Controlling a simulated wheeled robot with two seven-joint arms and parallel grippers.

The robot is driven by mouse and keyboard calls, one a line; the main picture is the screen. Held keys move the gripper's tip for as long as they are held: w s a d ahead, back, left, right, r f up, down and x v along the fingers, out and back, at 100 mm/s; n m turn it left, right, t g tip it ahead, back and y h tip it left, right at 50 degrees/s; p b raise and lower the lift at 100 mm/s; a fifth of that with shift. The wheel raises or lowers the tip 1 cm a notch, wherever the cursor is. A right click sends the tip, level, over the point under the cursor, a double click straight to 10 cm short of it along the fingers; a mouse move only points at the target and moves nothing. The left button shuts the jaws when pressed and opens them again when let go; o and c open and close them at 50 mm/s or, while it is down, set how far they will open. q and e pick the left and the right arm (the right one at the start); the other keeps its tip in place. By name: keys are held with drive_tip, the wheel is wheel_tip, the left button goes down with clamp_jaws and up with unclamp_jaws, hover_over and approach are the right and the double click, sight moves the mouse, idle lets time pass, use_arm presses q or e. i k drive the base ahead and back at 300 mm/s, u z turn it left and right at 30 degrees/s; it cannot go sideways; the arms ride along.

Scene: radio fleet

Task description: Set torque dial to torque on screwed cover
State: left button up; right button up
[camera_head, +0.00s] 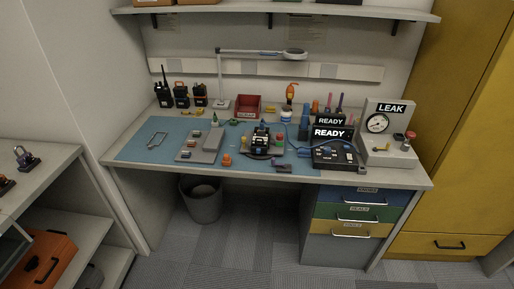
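Neither of my grippers shows in the head view. A workbench (385,180) stands ahead with a blue mat (137,150) on it. A small dark device (262,137) sits upright in a holder near the middle of the mat; I cannot make out a cover or screws on it. A dark control box (335,158) with small knobs and a "READY" sign (328,133) stands to its right. Which knob is a torque dial, and its setting, is too small to tell. An orange-handled tool (291,91) stands upright at the back.
A gauge unit (377,123) marked "LEAK" stands at the bench's right end. Several black radios (182,97) stand at the back left. A red bin (247,105) and a lamp (222,78) are behind the mat. Coloured drawers (355,213) are below right; the floor in front is clear.

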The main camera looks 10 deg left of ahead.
sight(327, 150)
drive_tip(key=u, duration=1.15)
drive_tip(key=i, duration=0.55)
drive_tip(key=z, duration=1.1)
